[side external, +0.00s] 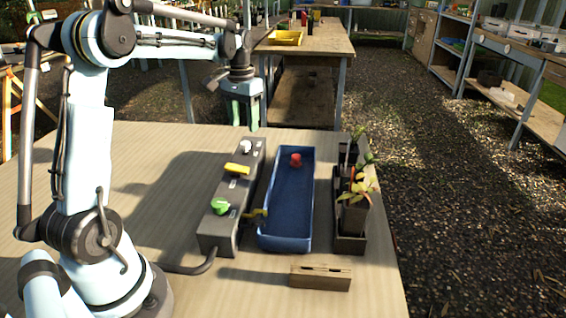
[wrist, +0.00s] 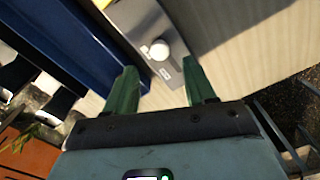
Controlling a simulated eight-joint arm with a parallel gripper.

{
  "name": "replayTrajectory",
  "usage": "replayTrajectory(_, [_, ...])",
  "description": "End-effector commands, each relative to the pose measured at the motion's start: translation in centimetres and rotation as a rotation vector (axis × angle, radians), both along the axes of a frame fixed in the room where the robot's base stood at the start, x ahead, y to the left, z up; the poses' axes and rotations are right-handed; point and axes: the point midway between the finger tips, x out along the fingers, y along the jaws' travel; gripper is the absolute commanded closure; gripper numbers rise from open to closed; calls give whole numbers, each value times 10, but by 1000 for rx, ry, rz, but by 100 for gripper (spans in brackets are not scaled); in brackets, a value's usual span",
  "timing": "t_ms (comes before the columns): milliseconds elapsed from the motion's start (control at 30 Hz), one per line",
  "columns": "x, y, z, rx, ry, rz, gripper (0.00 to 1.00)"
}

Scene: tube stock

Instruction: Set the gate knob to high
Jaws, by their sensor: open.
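A dark grey control box (side external: 224,213) lies along the wooden table. It carries a white knob (side external: 246,146) at the far end, a yellow control (side external: 237,169) in the middle and a green knob (side external: 220,206) at the near end. Their labels are too small to read, so I cannot tell which is the gate knob. My gripper (side external: 243,122) is open and empty above the box's far end. In the wrist view the white knob (wrist: 160,49) shows beyond and between the spread green fingers of my gripper (wrist: 160,80), with no contact visible.
A blue trough (side external: 286,242) stands right of the box with a red piece (side external: 295,160) in it. A black tray (side external: 349,244) of potted plants stands further right. A slotted wooden block (side external: 320,278) lies in front. The table's left part is clear apart from my arm.

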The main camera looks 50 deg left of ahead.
Motion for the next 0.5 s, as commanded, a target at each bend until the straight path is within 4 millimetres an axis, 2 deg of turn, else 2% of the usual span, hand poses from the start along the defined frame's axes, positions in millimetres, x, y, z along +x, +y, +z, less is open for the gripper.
replayTrajectory(200, [0,0,-34,0,-1,0,45])
replayTrajectory(500, [0,0,-56,1,-1,0,45])
